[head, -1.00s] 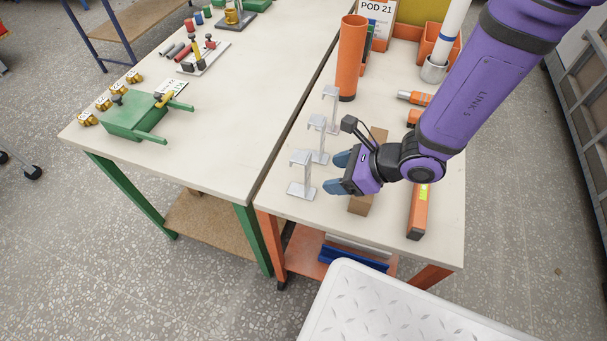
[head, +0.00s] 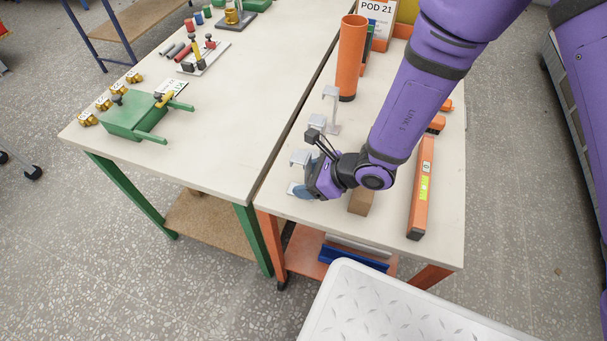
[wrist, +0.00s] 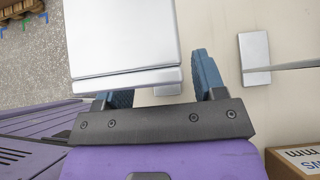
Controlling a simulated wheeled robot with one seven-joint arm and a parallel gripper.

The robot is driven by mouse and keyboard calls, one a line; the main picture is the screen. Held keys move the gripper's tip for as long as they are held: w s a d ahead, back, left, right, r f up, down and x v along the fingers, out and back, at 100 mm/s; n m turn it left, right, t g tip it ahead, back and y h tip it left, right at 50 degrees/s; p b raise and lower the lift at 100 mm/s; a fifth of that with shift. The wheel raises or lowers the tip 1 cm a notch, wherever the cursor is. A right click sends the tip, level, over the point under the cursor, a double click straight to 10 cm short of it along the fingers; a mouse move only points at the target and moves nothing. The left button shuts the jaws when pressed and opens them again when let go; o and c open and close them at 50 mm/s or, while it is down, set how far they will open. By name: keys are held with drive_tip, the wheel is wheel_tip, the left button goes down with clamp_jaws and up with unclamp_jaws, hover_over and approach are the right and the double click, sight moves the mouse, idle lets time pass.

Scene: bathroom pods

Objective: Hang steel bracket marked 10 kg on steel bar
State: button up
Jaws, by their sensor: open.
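Three silver steel brackets stand upright in a row on the right-hand table: a near one (head: 299,158), a middle one (head: 317,121) and a far one (head: 331,92). I cannot read a 10 kg mark on any of them. My gripper (head: 303,192) is open and low beside the near bracket, partly hiding its post and base. In the wrist view the near bracket's flat top (wrist: 122,35) is large and covers part of the left finger. The right finger stands apart from it. I cannot tell whether its post is between the fingers. I cannot pick out the steel bar.
A brown box (head: 361,202) lies just right of my gripper, and an orange level (head: 422,190) lies farther right. An orange tube (head: 352,60) stands behind the brackets. A green vise (head: 135,115) sits on the left table (head: 220,130). A narrow gap separates the tables.

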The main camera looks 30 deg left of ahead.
sight(309, 173)
drive_tip(key=shift+c, duration=0.5)
drive_tip(key=c, duration=0.9)
drive_tip(key=shift+r, duration=1.5)
drive_tip(key=shift+s, duration=0.1)
